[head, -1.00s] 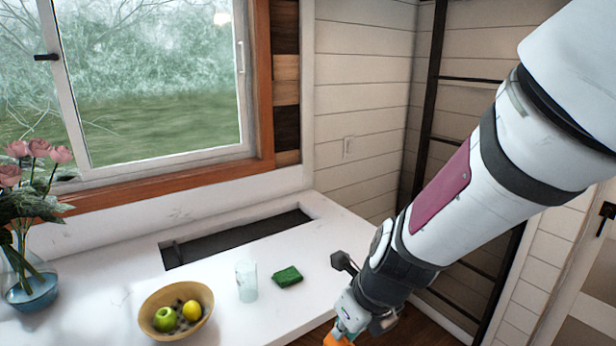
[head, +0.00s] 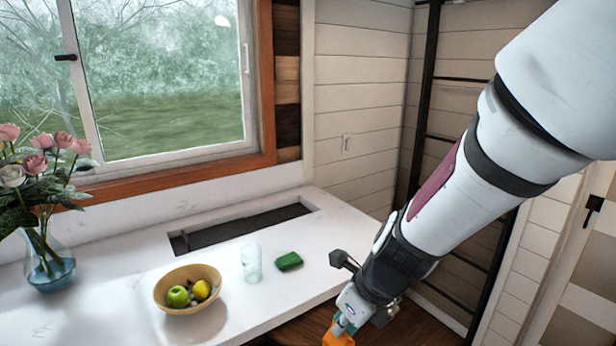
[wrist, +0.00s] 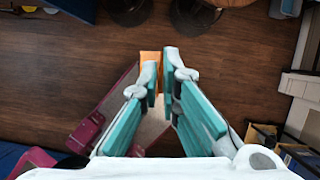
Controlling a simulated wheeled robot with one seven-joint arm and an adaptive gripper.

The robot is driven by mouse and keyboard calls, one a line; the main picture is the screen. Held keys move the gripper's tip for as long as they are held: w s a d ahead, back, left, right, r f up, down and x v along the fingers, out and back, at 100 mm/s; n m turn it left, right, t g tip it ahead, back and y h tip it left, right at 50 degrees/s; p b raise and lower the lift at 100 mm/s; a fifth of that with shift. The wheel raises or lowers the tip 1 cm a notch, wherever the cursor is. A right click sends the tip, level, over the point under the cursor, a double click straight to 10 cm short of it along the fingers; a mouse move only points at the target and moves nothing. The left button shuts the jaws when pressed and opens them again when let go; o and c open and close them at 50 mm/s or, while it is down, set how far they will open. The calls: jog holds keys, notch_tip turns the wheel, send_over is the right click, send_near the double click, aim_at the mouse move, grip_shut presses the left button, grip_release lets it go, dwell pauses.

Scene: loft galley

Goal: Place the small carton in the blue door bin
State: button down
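The small carton shows as an orange block (wrist: 150,62) between and beyond my fingertips in the wrist view. Its orange lower part (head: 338,337) also shows at the bottom edge of the head view. My gripper (wrist: 161,78) has its two teal fingers closed in on the carton, with the tips on either side of it. It is held above the wooden floor, to the right of the counter in the head view. Much of the carton is hidden by the fingers. I cannot make out the blue door bin for certain in either view.
In the wrist view, dark round stools (wrist: 128,10) stand at the top and box-like shelves (wrist: 262,138) at the right. Open floor (wrist: 60,70) lies left.

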jog(key=w+d+f+n+g+y+b, duration=0.1)
jog(key=w+d+f+n+g+b, duration=0.2)
jog(key=w+n, duration=0.45)
jog(key=w+d+f+n+g, duration=0.1)
jog(key=w+f+n+g, duration=0.1)
jog(key=w+f+n, duration=0.45)
jog(key=w+d+f+n+g+h+b, duration=0.2)
jog(key=w+d+f+n+h, duration=0.2)
jog(key=n, duration=0.9)
jog(key=shift+w+d+f+n+g+b, duration=0.35)
jog(key=shift+w+d+f, duration=0.95)
jog(key=shift+w+d, duration=1.1)
